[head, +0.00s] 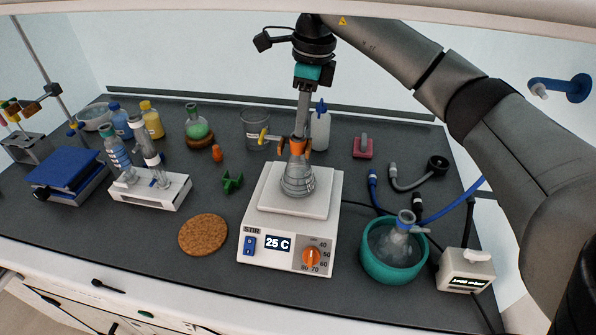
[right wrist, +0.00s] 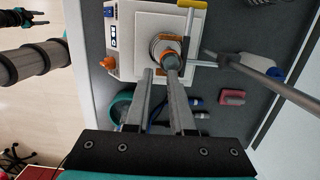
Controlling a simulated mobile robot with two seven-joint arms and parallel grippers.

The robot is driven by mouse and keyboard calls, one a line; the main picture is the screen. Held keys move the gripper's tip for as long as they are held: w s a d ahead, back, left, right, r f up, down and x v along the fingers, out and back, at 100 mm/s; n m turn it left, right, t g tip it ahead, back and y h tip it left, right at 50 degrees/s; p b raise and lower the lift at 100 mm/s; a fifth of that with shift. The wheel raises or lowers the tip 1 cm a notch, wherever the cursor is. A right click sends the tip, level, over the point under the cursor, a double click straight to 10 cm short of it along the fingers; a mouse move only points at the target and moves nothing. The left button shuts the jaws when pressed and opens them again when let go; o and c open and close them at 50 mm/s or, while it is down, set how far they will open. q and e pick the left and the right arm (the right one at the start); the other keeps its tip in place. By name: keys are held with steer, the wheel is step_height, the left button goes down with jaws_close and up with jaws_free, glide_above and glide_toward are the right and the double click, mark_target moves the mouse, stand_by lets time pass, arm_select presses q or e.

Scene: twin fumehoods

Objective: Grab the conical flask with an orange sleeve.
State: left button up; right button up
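The conical flask (head: 297,181) stands upright on the white plate of the stirrer (head: 292,241). Its orange sleeve (head: 299,147) sits around the neck. My right gripper (head: 301,133) points down from above, its fingertips at the sleeve's height. In the right wrist view the two fingers (right wrist: 160,73) are apart with a gap between them. The orange sleeve (right wrist: 176,42) and flask mouth lie just beyond the tips; contact is unclear. A small dark gripper at the upper left of the right wrist view looks like my left gripper (right wrist: 36,17); its opening is too small to judge.
A white wash bottle (head: 320,130) and grey beaker (head: 256,128) stand behind the stirrer. A teal bowl (head: 386,267) holding a flask is at its right. A cork mat (head: 203,235) lies at its left. A green-filled flask (head: 197,129) stands at the back left.

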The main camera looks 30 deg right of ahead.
mark_target(297, 156)
steer(key=f, duration=0.7)
steer(key=shift+w+a+f+p, duration=0.1)
steer(key=shift+w+a+p, duration=0.25)
steer(key=shift+a, duration=0.05)
steer(key=shift+c, duration=0.4)
jaws_close()
stand_by(0.6)
